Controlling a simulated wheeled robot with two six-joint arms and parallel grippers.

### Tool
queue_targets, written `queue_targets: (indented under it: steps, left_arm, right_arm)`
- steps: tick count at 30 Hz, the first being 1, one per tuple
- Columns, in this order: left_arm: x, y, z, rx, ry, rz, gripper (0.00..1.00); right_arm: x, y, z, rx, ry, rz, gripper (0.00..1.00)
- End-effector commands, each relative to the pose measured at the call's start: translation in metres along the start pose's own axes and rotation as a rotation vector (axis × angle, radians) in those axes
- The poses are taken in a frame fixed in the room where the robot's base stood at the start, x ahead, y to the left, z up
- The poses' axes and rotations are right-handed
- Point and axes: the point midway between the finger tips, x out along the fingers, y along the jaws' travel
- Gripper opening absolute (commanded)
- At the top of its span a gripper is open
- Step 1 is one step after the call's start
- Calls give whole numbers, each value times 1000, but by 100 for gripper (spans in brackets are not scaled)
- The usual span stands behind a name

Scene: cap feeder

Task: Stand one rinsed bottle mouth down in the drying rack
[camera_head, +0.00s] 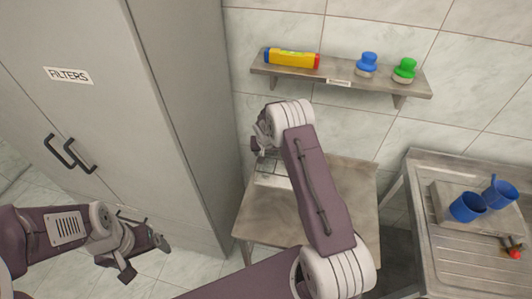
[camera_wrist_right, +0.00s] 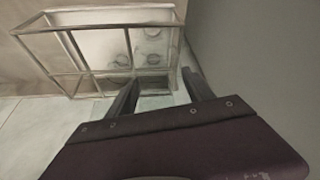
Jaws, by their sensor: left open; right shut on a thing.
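The drying rack, an open frame of pale metal bars (camera_wrist_right: 72,50), stands below my right gripper in the right wrist view. In the head view, part of the rack (camera_head: 272,181) shows on the small table, behind my right arm. My right gripper (camera_wrist_right: 160,77) has its fingers apart around a clear bottle (camera_wrist_right: 151,52), which is faint against the rack. The bottle lies close to the rack bars; whether it touches them I cannot tell. In the head view my right arm hides the bottle. My left gripper (camera_head: 145,250) is open and empty at the lower left.
The small table (camera_head: 352,185) stands beside a tall grey cabinet (camera_head: 110,120). A wall shelf (camera_head: 345,82) holds a yellow tube (camera_head: 292,58), a blue-topped item (camera_head: 367,63) and a green-topped item (camera_head: 404,70).

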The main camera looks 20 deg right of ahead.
Motion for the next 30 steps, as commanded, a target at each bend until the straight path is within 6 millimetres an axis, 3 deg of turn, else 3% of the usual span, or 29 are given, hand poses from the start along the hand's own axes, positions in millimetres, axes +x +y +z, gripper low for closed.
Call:
queue_targets:
  steps: [10,11,13,14,24,30]
  left_arm:
    - [5,0,1,0,0,0,85]
    - [5,0,1,0,0,0,85]
    - [5,0,1,0,0,0,85]
    - [5,0,1,0,0,0,85]
    - [7,0,1,0,0,0,85]
    - [16,0,2,0,0,0,85]
  right_arm:
    - [4,0,2,0,0,0,16]
    - [4,0,2,0,0,0,63]
    - [4,0,2,0,0,0,83]
    - [4,0,2,0,0,0,86]
    - [2,0,2,0,0,0,86]
    - [-23,-1,1,1,4,-2,86]
